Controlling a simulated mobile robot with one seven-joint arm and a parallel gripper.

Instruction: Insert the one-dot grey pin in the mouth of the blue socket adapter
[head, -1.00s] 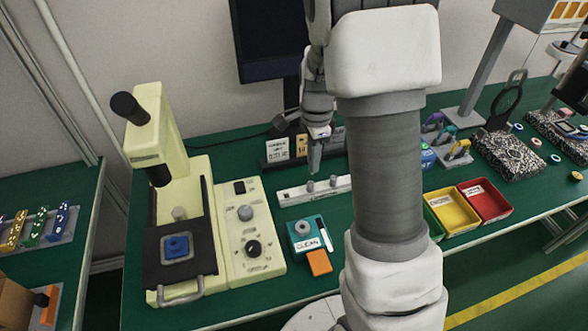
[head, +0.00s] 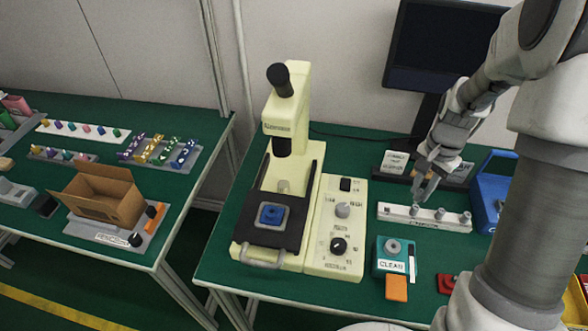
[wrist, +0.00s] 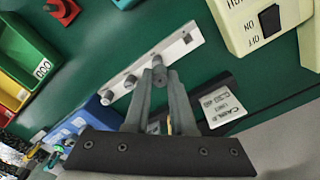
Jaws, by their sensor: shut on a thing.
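My gripper (head: 419,196) points down at the white pin rack (head: 388,212) and is shut on a grey pin (head: 414,210) near the rack's left end. In the wrist view the pin's top (wrist: 157,61) shows between the fingertips (wrist: 159,78). Its dots are not readable, and I cannot tell whether it is still seated in the rack. The blue socket adapter (head: 271,214) sits on the dark stage of the cream machine, left of my gripper. Its mouth faces up; detail inside is too small to make out.
Other grey pins (head: 440,213) stand in the rack. The cream machine's column (head: 286,110) rises behind the adapter, with a control panel (head: 338,250) on its right. A teal CLEAN box (head: 392,258) and orange block (head: 397,288) lie in front of the rack. A monitor (head: 440,50) stands behind.

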